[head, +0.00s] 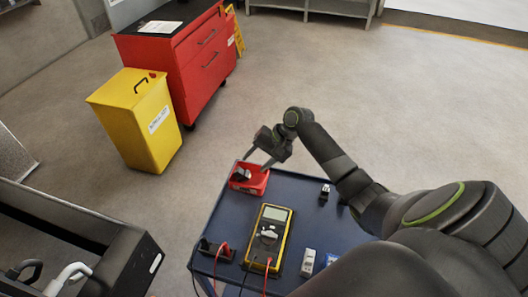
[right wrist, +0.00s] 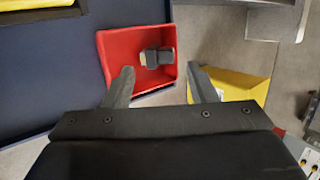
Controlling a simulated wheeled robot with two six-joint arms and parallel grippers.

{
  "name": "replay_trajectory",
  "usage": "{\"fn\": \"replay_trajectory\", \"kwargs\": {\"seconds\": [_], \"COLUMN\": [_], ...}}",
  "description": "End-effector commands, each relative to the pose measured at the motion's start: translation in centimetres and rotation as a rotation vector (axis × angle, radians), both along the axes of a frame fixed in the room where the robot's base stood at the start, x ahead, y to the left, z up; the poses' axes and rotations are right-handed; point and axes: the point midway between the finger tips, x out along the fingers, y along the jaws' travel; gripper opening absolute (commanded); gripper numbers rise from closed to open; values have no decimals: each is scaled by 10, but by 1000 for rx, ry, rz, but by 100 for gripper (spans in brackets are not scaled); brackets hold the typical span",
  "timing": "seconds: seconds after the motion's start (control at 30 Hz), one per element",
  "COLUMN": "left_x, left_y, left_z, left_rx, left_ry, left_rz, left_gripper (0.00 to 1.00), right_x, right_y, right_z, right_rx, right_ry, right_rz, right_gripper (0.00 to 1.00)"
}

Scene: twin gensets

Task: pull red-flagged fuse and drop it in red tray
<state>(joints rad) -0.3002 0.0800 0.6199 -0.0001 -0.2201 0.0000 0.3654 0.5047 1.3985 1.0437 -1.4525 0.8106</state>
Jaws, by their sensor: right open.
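The red tray (head: 262,186) sits at the far left corner of the blue cart top. A small dark fuse-like block with a pale end (right wrist: 158,57) lies inside it, as the right wrist view shows; I see no red flag on it. It shows as a dark shape in the tray in the head view (head: 241,175). My right gripper (head: 253,165) is open and empty, just above the tray. In the right wrist view its fingertips (right wrist: 163,80) are apart, with the block beyond them and not between them. My left gripper is not in view.
The blue cart top (head: 230,218) holds a yellow multimeter (head: 270,235) with leads, a small dark block (head: 325,192) and a pale block (head: 308,262). A yellow bin (head: 140,122) and red cabinet (head: 190,60) stand behind. A dark enclosure (head: 110,262) is at lower left.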

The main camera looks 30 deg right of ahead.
Motion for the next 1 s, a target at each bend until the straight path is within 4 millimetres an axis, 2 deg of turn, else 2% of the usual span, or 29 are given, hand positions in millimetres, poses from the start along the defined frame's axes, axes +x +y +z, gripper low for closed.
{"fn": "replay_trajectory", "kwargs": {"seconds": [0.17, 0.7, 1.0], "left_x": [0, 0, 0], "left_y": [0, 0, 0], "left_z": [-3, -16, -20], "left_rx": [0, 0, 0], "left_ry": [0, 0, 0], "left_rz": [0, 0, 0], "left_gripper": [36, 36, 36], "right_x": [-6, -37, -47], "right_y": [-13, -70, -87], "right_z": [17, 106, 135], "right_rx": [-5, -7, -2], "right_ry": [-4, -2, -1], "right_rz": [0, 0, 0], "right_gripper": [52, 52, 52]}}
